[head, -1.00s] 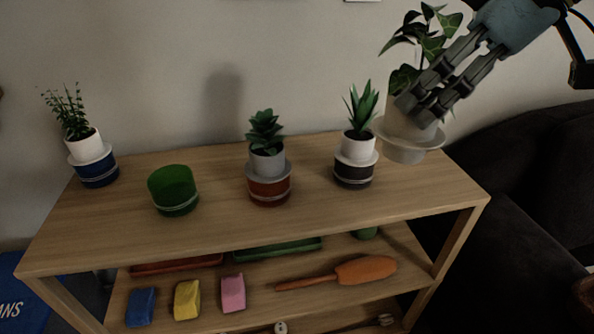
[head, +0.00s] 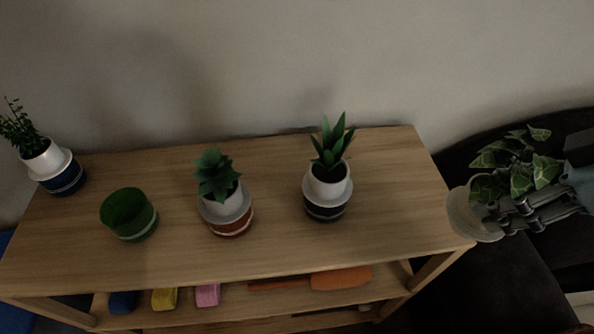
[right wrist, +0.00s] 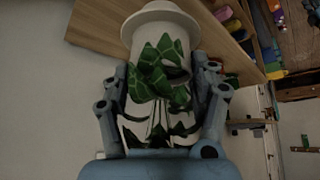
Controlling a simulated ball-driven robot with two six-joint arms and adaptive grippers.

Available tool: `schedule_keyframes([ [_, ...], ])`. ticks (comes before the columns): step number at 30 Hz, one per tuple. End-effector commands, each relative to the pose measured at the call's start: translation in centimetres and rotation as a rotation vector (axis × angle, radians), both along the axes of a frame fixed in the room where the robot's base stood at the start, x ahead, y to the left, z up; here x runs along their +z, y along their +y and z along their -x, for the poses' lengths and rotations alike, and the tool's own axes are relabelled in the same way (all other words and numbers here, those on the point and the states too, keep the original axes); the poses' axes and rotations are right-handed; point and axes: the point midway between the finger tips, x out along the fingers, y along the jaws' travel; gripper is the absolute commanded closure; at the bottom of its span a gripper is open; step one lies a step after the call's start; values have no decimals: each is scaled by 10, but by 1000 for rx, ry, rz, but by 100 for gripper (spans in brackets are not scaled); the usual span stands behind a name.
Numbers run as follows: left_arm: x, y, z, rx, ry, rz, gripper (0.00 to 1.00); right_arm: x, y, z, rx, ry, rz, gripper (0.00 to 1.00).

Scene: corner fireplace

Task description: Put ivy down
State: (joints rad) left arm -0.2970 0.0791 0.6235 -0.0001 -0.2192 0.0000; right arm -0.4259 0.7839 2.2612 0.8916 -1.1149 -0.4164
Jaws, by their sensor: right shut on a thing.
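The ivy (head: 517,165) has green leaves with pale edges and sits in a white pot with a wide pale rim or saucer (head: 462,215). My right gripper (head: 512,214) is shut on the ivy's pot. It holds the plant tilted, just off the right end of the wooden shelf top (head: 395,215), in front of the dark sofa. In the right wrist view the ivy (right wrist: 160,65) hangs between the fingers of the gripper (right wrist: 162,82), and the white pot fills the space between them. My left gripper is not in view.
On the shelf top stand a blue-based plant (head: 64,180), an empty green pot (head: 128,215), a red-based succulent (head: 230,222) and a black-based spiky plant (head: 326,207). Bare wood lies right of the spiky plant. The dark sofa (head: 500,280) is at the right.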

Motion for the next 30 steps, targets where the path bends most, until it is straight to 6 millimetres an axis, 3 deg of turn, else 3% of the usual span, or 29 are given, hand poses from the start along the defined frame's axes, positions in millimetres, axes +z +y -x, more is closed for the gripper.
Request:
schedule_keyframes([
  [4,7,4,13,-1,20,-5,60,0,-2,12,6,-3,1,80],
  [10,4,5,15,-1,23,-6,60,-5,-2,6,1,-8,-3,80],
  [17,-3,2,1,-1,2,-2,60,-32,5,-41,-2,-10,-13,80],
  [24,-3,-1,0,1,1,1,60,-62,8,-92,2,-5,-6,80],
  [30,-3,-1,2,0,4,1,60,-74,8,-105,5,-3,-2,80],
])
